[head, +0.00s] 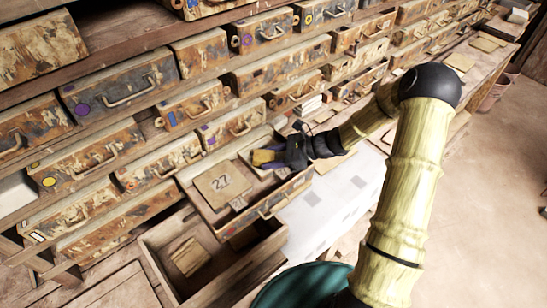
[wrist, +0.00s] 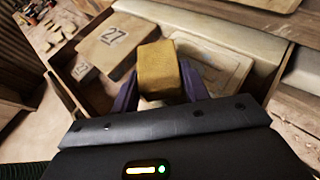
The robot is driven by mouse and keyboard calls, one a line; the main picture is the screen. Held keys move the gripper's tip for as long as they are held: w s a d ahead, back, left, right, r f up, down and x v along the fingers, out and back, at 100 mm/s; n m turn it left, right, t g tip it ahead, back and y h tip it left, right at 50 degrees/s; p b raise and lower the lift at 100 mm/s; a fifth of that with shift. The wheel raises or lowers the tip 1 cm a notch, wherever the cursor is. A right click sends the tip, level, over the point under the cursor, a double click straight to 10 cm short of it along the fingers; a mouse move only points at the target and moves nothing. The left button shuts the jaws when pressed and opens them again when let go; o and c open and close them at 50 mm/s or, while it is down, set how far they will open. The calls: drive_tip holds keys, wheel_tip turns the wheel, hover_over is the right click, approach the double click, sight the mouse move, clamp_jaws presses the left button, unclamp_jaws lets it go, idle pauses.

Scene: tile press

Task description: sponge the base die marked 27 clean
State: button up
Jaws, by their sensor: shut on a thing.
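The base die marked 27 (head: 222,182) is a flat tan block lying in an open drawer (head: 285,196). It also shows in the wrist view (wrist: 103,52), left of my gripper. My gripper (head: 272,158) is shut on a yellow-brown sponge (wrist: 160,66), with a purple finger on each side of it. The sponge also shows in the head view (head: 262,158). It is over the drawer, to the right of the die's number face, and appears apart from the die. I cannot tell its exact height. The sponge hides part of the drawer's contents in the wrist view.
A paler block with a raised border (wrist: 222,68) lies in the drawer, right of the sponge. A small numbered tag (head: 238,203) is near the drawer's front. A lower open drawer (head: 160,262) holds a small block (head: 188,256). Closed worn drawers fill the rack behind.

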sight(266, 150)
drive_tip(key=shift+w+a+f, duration=0.1)
drive_tip(key=shift+w+a, duration=0.3)
drive_tip(key=shift+w, duration=0.35)
drive_tip(key=shift+w+a, duration=0.1)
drive_tip(key=shift+w+a, duration=0.45)
drive_tip(key=shift+w, duration=0.25)
drive_tip(key=shift+s+d, duration=0.4)
drive_tip(key=shift+s, duration=0.25)
drive_tip(key=shift+s+d, duration=0.4)
drive_tip(key=shift+s, duration=0.25)
drive_tip(key=shift+w+a, duration=0.4)
drive_tip(key=shift+w, duration=0.2)
drive_tip(key=shift+w+a, duration=0.35)
drive_tip(key=shift+w, duration=0.25)
